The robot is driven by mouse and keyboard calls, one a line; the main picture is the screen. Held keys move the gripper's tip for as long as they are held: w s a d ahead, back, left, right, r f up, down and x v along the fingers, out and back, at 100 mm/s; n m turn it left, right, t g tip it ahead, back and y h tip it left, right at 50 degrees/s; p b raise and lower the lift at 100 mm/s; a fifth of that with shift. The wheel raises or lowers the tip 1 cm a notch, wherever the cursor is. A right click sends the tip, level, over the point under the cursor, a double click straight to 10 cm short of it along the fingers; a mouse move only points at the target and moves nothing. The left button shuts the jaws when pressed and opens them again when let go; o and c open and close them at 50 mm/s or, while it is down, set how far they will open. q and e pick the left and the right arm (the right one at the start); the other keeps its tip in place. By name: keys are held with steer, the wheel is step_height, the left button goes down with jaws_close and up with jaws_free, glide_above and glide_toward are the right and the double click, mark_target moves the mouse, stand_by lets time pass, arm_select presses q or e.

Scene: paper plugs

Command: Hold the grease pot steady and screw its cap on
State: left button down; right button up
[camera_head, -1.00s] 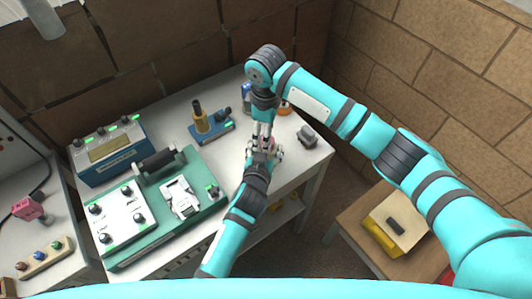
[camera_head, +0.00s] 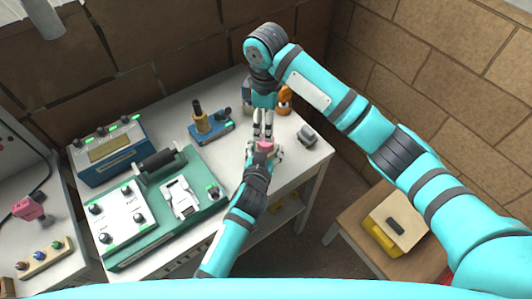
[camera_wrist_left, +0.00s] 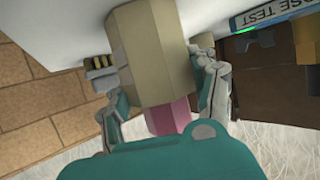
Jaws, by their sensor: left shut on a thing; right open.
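The grease pot (camera_wrist_left: 152,60) is a tan, many-sided body that fills the middle of the left wrist view. A pink cap (camera_wrist_left: 167,118) sits against its end; I cannot tell how tightly. In the head view the pink cap (camera_head: 265,147) shows at my left gripper (camera_head: 264,153), near the table's front right part. My left gripper's fingers (camera_wrist_left: 168,85) are shut on the pot, one on each side. My right gripper (camera_head: 263,135) is open, pointing down just above and behind the cap, with a small gap visible.
The white table (camera_head: 225,160) holds a blue tester with a brass post (camera_head: 205,122), a green-and-white machine (camera_head: 150,205) and a blue meter box (camera_head: 112,150) to the left. A grey part (camera_head: 307,135) lies right of the grippers. An orange item (camera_head: 284,100) stands behind.

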step_height(320, 180, down, 8)
steer(key=shift+f, duration=0.1)
stand_by(0.4)
steer(key=shift+c, duration=0.3)
steer(key=c, duration=1.1)
steer(key=o, duration=1.2)
steer(key=shift+r, duration=0.2)
steer(key=shift+r, duration=2.15)
steer(key=shift+c, duration=0.2)
step_height(320, 180, up, 4)
steer(key=shift+f, duration=0.25)
